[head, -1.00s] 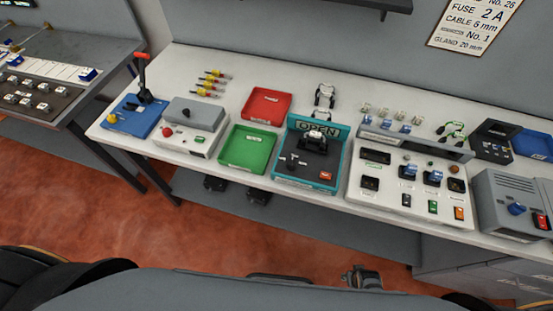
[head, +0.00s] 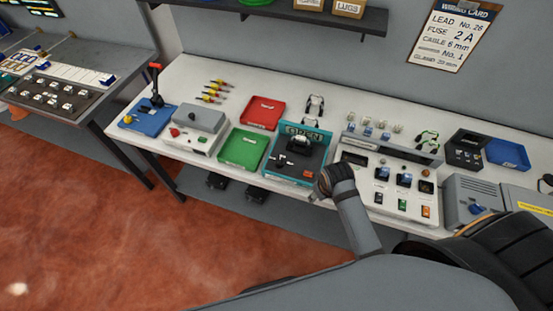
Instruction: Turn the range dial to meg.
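A grey box (head: 468,190) with a blue knob (head: 475,209) stands at the right of the bench; my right arm hides part of it. A white panel unit (head: 365,205) left of it carries two blue knobs (head: 404,179). Labels on the knobs are too small to read, so I cannot tell which is the range dial or where it points. My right gripper (head: 325,184) is over the left front part of the white panel, apart from the blue knobs. Its fingers are too small and dark to judge. My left gripper is out of view.
A teal fixture (head: 271,172), green tray (head: 242,149), red tray (head: 263,113) and blue tray (head: 508,154) stand on the bench. A blue base with a red-handled lever (head: 154,85) is at the left. A shelf (head: 375,22) overhangs the back. Red floor lies in front.

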